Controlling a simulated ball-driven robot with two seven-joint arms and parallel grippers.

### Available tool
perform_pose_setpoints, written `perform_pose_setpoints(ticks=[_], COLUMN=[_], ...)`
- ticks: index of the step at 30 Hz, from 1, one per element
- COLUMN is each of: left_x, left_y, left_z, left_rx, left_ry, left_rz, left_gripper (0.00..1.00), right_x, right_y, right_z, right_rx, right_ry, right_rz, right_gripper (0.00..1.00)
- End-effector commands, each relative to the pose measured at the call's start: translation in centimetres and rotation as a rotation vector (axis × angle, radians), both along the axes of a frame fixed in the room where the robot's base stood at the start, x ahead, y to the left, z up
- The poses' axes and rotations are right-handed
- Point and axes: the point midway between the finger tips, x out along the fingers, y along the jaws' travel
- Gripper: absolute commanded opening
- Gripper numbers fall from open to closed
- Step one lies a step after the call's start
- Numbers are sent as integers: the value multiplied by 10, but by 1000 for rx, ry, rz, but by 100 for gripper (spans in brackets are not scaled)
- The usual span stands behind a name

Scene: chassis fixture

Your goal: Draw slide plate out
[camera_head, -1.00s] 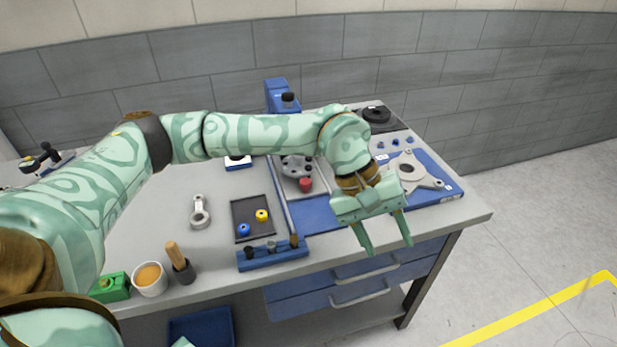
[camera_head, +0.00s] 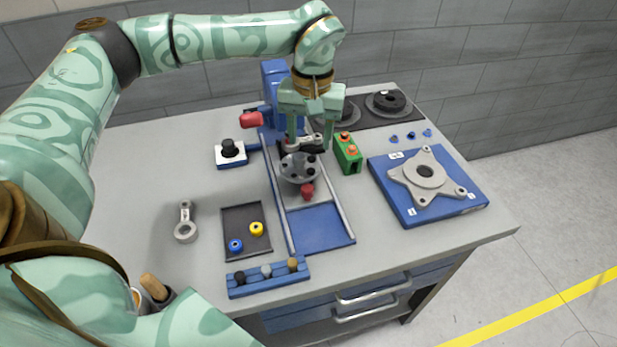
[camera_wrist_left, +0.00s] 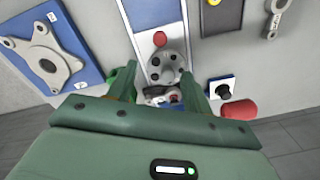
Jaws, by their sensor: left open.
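The slide plate (camera_head: 318,193) is a grey plate between two pale rails on a blue base (camera_head: 318,228). A round grey fixture disc (camera_head: 299,168) sits on it, with a red knob (camera_head: 307,191) at its front. My left gripper (camera_head: 309,138) is open above the back end of the slide, pointing down just behind the disc. In the left wrist view the disc (camera_wrist_left: 166,67) and red knob (camera_wrist_left: 160,39) show beyond the open fingers. A grey link part by the fingers is partly hidden; I cannot tell whether they touch it. My right gripper is not in view.
A green block (camera_head: 347,155) stands close right of the slide. A blue column (camera_head: 273,80) with a red handle (camera_head: 251,119) rises behind it. A dark tray (camera_head: 245,244) and a blue rack (camera_head: 268,279) lie at front left. A blue plate (camera_head: 408,208) with a grey flange lies right.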

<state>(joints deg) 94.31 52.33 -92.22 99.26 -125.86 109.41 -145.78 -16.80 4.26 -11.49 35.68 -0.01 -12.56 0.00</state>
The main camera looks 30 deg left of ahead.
Motion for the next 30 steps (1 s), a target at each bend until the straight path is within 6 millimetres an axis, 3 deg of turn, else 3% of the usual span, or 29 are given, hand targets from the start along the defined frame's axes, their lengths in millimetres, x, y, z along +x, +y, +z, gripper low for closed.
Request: perform_pose_setpoints(ticks=[6,15,21,30], left_x=[-2,-3,-3,-2], left_y=[1,3,3,3], left_z=[-57,-125,-146,-149], left_rx=[0,-1,-2,-2], left_ry=[9,5,4,0], left_rz=[0,0,0,-1], left_gripper=[50,50,50,50], right_x=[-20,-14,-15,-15], right_y=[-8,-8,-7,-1], right_z=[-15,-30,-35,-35], right_rx=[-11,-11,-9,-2], right_ry=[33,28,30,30], right_rz=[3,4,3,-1], right_gripper=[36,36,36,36])
